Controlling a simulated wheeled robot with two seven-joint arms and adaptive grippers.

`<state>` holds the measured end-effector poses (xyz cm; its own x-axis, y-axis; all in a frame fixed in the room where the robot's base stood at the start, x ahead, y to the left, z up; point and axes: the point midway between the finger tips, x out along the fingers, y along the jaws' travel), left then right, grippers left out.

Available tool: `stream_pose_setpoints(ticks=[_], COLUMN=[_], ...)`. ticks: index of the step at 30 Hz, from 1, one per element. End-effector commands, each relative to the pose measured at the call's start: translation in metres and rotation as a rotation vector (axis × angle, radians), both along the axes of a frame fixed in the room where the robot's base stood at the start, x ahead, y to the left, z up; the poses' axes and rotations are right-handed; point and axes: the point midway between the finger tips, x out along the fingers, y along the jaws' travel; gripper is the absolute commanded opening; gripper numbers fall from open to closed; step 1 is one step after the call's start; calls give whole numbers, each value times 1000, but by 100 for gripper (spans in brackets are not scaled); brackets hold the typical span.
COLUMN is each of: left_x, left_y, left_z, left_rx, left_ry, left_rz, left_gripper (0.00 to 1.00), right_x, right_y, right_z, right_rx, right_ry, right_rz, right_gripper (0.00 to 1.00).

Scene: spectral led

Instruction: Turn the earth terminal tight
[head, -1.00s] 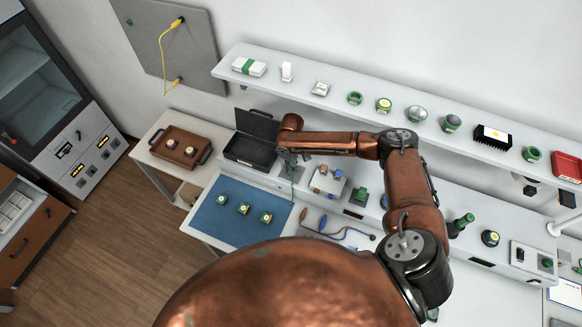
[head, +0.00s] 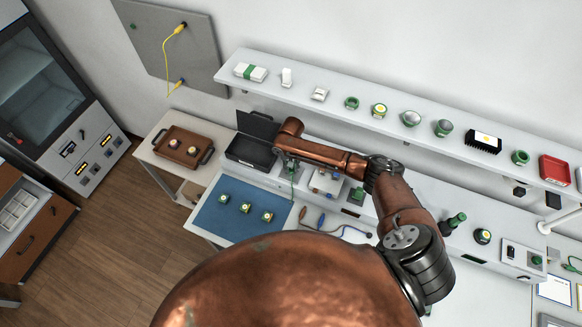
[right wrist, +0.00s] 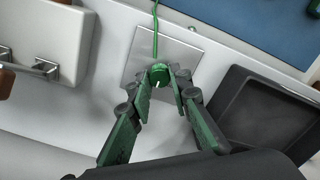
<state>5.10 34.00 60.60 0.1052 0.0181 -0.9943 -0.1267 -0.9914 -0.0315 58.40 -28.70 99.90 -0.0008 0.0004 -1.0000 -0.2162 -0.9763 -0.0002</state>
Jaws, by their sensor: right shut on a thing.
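The earth terminal is a small green knob (right wrist: 159,74) with a white mark on its face. It stands on a square metal plate (right wrist: 178,57), and a green wire (right wrist: 155,25) leads away from the plate side in the right wrist view. My right gripper (right wrist: 168,82) is shut on the knob, with a finger on each side of it. In the head view the right gripper (head: 289,164) is small and partly hidden by its own wrist, and the knob cannot be made out there. My left gripper is not in view.
An open black case (head: 246,149) stands close beside the plate. A blue mat (head: 222,222) with several small green-and-white parts lies in front. A white block with metal fittings (right wrist: 55,40) is on the plate's other side. A long shelf (head: 330,107) runs above.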

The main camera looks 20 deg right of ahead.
Motion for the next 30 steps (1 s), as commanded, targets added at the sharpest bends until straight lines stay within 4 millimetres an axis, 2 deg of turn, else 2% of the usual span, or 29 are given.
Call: stream_pose_setpoints(ticks=[18,30], left_x=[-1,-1], left_y=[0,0], left_z=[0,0], left_rx=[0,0], left_ry=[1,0], left_rz=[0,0], left_gripper=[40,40], right_x=[-1,-1], right_y=[0,-2], right_z=[-1,-1], right_rx=[2,0], right_ry=[3,1], right_rz=[-578,-841], right_gripper=[0,0])
